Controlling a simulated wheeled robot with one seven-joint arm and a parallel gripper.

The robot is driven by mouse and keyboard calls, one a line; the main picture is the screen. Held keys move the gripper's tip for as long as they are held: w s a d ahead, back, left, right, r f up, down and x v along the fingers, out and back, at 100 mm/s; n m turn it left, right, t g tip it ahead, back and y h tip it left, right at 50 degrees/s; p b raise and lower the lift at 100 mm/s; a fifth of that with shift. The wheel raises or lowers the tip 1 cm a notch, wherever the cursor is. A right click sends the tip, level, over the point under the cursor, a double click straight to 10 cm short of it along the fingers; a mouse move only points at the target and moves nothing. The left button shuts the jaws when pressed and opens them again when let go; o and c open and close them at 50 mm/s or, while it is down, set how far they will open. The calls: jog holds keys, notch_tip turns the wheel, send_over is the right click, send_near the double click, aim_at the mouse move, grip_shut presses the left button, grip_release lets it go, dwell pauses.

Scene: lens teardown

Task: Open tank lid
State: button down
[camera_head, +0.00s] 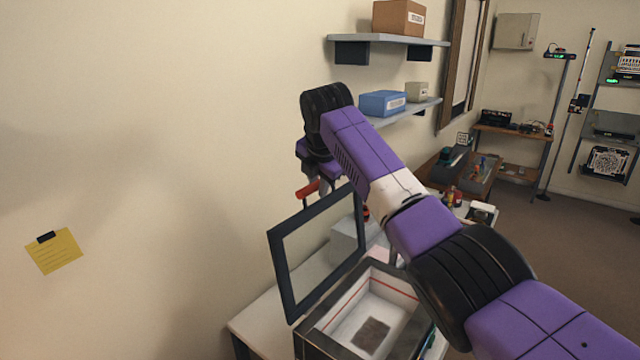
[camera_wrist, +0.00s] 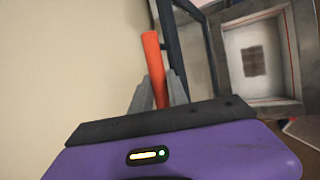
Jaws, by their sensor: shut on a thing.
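The tank (camera_head: 310,340) stands on a white table at the lower middle of the head view, its light interior and a dark square patch inside showing. Its dark-framed lid (camera_head: 276,262) stands raised, tilted up at the tank's left side. A red-orange handle (camera_head: 307,189) sits at the lid's upper edge. My gripper (camera_wrist: 158,88) is shut on the red-orange handle (camera_wrist: 152,60) in the wrist view. In the head view my arm hides part of the fingers. The tank's open inside (camera_wrist: 280,85) also shows at the right of the wrist view.
The beige wall lies close at the left of the lid. Shelves with a blue box (camera_head: 382,103) and a brown box (camera_head: 398,18) hang above and behind my arm. A pale block (camera_head: 346,240) stands behind the lid on the white table (camera_head: 262,318).

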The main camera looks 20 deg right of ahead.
jog(key=shift+s+f, duration=0.1)
jog(key=shift+f, duration=0.1)
jog(key=c, duration=1.3)
grip_release()
jog(key=shift+c, duration=0.2)
jog(key=shift+o, duration=0.2)
jog(key=shift+s+f, duration=0.1)
jog(key=shift+f, duration=0.05)
jog(key=v, duration=0.2)
jog(key=b+v, duration=0.1)
jog(key=v, duration=0.2)
jog(key=b+v, duration=0.1)
jog(key=v, duration=0.1)
jog(key=shift+a+r, duration=0.25)
jog(key=shift+r, duration=0.1)
jog(key=shift+s+d+r+b, duration=0.1)
jog(key=shift+d+r+b, duration=0.15)
jog(key=shift+r, duration=0.2)
